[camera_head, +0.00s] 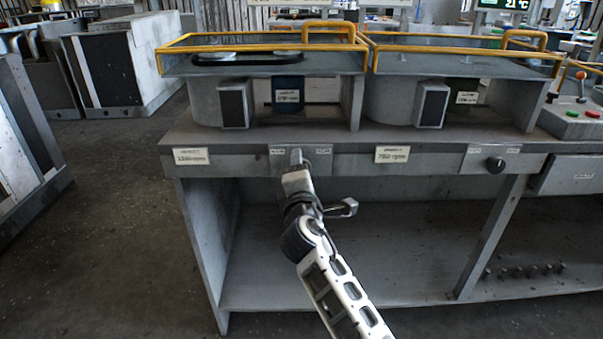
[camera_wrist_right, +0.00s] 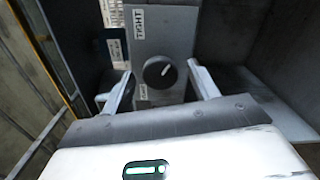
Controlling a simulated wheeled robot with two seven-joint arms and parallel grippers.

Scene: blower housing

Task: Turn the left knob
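The left knob (camera_wrist_right: 159,72) is round and black with a white pointer line, on a grey panel with small white labels. In the head view my right gripper (camera_head: 297,160) covers it at the front of the left station. In the right wrist view my right gripper (camera_wrist_right: 160,76) is open. Its two fingers stand on either side of the knob in the picture, with a gap on each side. How deep they reach around the knob is hard to tell. The pointer slants up and right in that view. My left gripper is not in view.
A second black knob (camera_head: 495,165) sits on the right station's front. Yellow-railed trays (camera_head: 262,60) stand above the grey bench (camera_head: 270,138). Below is an open shelf (camera_head: 400,275). A button box (camera_head: 575,118) is at the far right. Open floor lies to the left.

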